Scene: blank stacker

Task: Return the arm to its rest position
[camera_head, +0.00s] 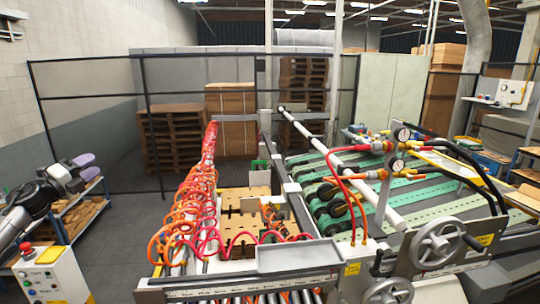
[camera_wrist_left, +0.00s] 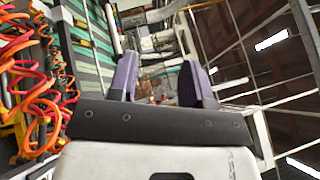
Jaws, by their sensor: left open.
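My left gripper (camera_head: 87,167) is at the left of the head view, on my arm coming in from the left edge. Its two purple fingers are apart with nothing between them. It is raised near a blue-framed shelf cart (camera_head: 78,213) and clear of the machine. In the left wrist view the same gripper (camera_wrist_left: 158,78) shows both purple fingers spread and empty. My right gripper is not in view.
The stacker machine (camera_head: 432,206), with green belts, fills the centre and right. Coiled orange and red hoses (camera_head: 190,205) run along its left side. A control box (camera_head: 52,275) with a red button stands lower left. Black-framed fencing (camera_head: 95,96) closes the back. Grey floor lies between cart and machine.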

